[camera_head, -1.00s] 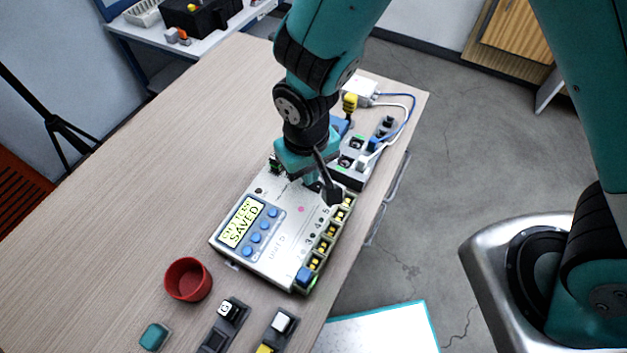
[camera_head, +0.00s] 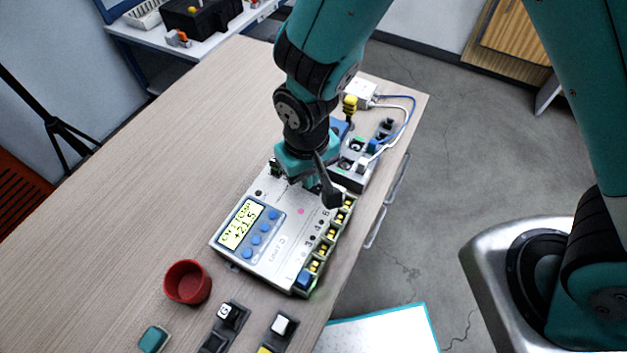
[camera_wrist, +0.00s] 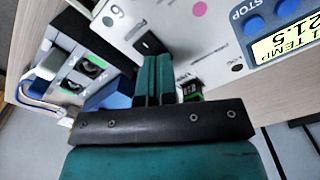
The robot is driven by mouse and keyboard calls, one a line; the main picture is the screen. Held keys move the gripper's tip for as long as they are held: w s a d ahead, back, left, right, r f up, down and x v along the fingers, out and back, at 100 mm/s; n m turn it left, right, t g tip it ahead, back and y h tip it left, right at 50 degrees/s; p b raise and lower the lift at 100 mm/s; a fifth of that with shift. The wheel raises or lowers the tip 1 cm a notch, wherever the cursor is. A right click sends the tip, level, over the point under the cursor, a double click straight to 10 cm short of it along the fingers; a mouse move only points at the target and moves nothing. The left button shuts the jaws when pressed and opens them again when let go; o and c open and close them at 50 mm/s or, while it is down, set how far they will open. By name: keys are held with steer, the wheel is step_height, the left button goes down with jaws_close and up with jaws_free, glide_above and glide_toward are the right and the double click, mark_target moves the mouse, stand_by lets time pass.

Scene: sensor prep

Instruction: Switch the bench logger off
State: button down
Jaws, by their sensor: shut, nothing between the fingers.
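The bench logger (camera_head: 262,262) is a pale box lying on the wooden bench. Its screen (camera_head: 243,225) is lit and shows a temperature of +21.5; the lit screen also shows in the wrist view (camera_wrist: 288,42). Blue buttons (camera_head: 263,240) sit beside the screen, one labelled STOP in the wrist view. My gripper (camera_head: 311,184) is shut and empty over the logger's far end. In the wrist view, its fingertips (camera_wrist: 154,60) are just beside a small black switch-like part (camera_wrist: 147,43) on the logger's face. I cannot tell whether they touch it.
A power strip (camera_head: 350,172) with plugs and cables stands just beyond the logger. Yellow-and-black terminals (camera_head: 323,246) line the logger's right edge. A red cup (camera_head: 188,282), a teal block (camera_head: 153,339) and small switch modules (camera_head: 228,318) lie in front. The bench's left side is clear.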

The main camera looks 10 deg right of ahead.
steer(key=shift+r+p, duration=2.45)
steer(key=shift+r, duration=0.7)
steer(key=shift+r, duration=0.2)
steer(key=s+d+r+n+y, duration=0.1)
steer(key=s+d+r, duration=0.2)
steer(key=r, duration=0.4)
steer(key=s+d+r+y, duration=0.1)
steer(key=s+d+r, duration=0.2)
steer(key=r, duration=0.5)
steer(key=s+d+r+n+y, duration=0.1)
steer(key=s+d+r, duration=0.3)
steer(key=r, duration=0.4)
steer(key=shift+s+n+y, duration=0.2)
steer(key=shift+n+y, duration=0.1)
steer(key=shift+y, duration=0.3)
steer(key=shift+a, duration=0.1)
